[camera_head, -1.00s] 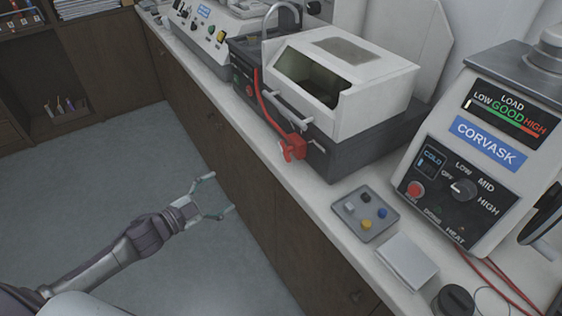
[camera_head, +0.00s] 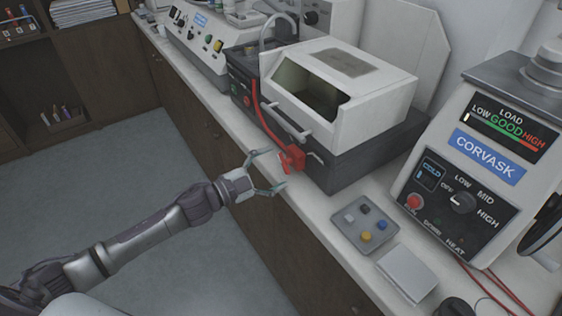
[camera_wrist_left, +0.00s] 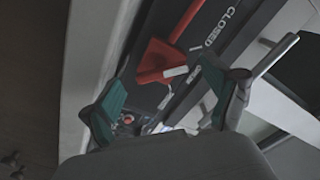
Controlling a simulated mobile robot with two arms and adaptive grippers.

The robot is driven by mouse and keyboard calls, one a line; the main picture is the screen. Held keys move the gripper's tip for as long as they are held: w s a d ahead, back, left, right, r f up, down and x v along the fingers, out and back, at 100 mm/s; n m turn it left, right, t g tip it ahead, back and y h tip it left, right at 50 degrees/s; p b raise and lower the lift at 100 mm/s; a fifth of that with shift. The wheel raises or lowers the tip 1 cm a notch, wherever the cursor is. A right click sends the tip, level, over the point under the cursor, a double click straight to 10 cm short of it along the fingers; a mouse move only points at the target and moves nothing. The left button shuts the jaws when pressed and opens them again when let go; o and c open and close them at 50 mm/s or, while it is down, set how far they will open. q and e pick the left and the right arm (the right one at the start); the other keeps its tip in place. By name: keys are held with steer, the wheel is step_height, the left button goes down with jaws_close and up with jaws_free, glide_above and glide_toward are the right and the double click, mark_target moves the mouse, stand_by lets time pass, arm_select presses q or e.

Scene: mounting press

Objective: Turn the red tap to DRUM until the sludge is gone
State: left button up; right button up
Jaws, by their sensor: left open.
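The red tap (camera_head: 291,160) sits at the front lower corner of the white-hooded machine (camera_head: 345,75), with a red hose (camera_head: 262,115) running up from it. My left gripper (camera_head: 268,172) is open at the counter's front edge, its fingertips close to the tap in the head view; I cannot tell whether they touch. In the left wrist view the tap (camera_wrist_left: 157,62) shows beyond and between the open fingers (camera_wrist_left: 165,98), with the word CLOSED (camera_wrist_left: 215,25) beside it. No sludge and no DRUM label can be made out. My right gripper is not in view.
A grey tray (camera_head: 348,222) with small coloured pieces lies right of the tap, with a white pad (camera_head: 406,272) beside it. The CORVASK press (camera_head: 475,170) stands farther right. Another control unit (camera_head: 195,42) stands at the back left. The floor (camera_head: 90,190) is clear.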

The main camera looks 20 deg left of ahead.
arm_select(q)
steer(key=shift+x, duration=1.25)
steer(key=c, duration=1.2)
